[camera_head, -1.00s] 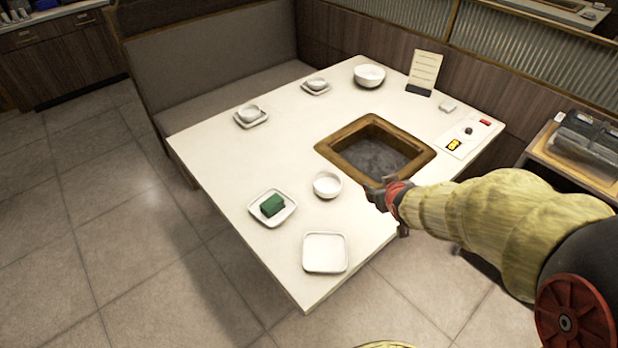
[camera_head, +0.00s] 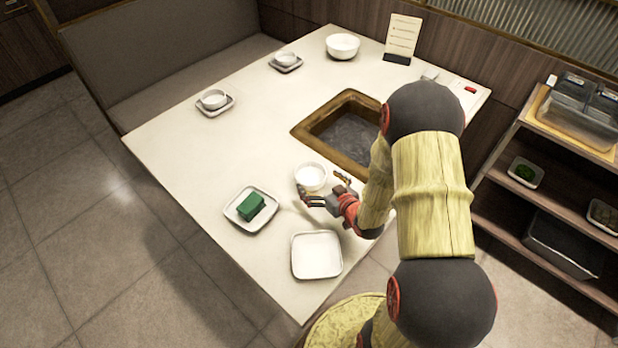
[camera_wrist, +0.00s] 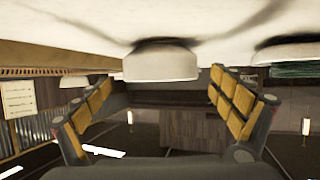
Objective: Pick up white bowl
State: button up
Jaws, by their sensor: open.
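A small white bowl (camera_head: 311,176) stands upright on the table, between the grill well and the plate with the green block. In the wrist view, which shows the scene upside down, the white bowl (camera_wrist: 160,64) lies ahead, roughly centred between my fingers. My gripper (camera_head: 322,186) is open and empty, low over the table at the bowl's near side. Its fingers point toward the bowl, but I cannot tell if they touch it. Both spread fingers of my gripper (camera_wrist: 160,90) show in the wrist view. A larger white bowl (camera_head: 342,46) stands at the back of the table.
A square plate (camera_head: 236,217) holds a green block (camera_head: 250,206). An empty square plate (camera_head: 316,256) lies near the front corner. The sunken grill well (camera_head: 310,131) has a wooden rim. Two small cups on saucers and a menu stand (camera_head: 403,38) are farther back. A shelf (camera_head: 490,172) stands right.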

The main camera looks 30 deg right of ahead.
aim_at(304, 168)
jog(key=shift+o, duration=0.3)
jog(key=x, duration=0.1)
jog(key=b+x, duration=0.1)
jog(key=x, duration=0.3)
jog(key=shift+w+r+b, duration=0.15)
jog(key=shift+r+b, duration=0.25)
jog(key=shift+c, duration=0.3)
jog(key=shift+r, duration=0.1)
jog(key=c, duration=1.3)
